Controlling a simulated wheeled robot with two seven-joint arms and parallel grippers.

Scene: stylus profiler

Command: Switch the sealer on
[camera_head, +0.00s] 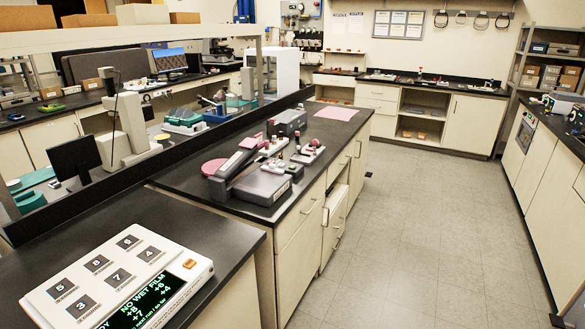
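A dark grey bench device with a raised, hinged arm (262,185) stands on the black middle bench. It looks like the sealer, but I cannot be sure. Its power switch is too small to make out, and I cannot tell if it is on. Neither my left nor my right gripper is in view.
A white panel (62,268) with numbered squares and a lit green display (146,301) lies on the near bench (185,222). A grey box (288,122), small pink-and-grey items and a pink sheet (336,114) share the middle bench. The tiled floor (420,230) at right is clear.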

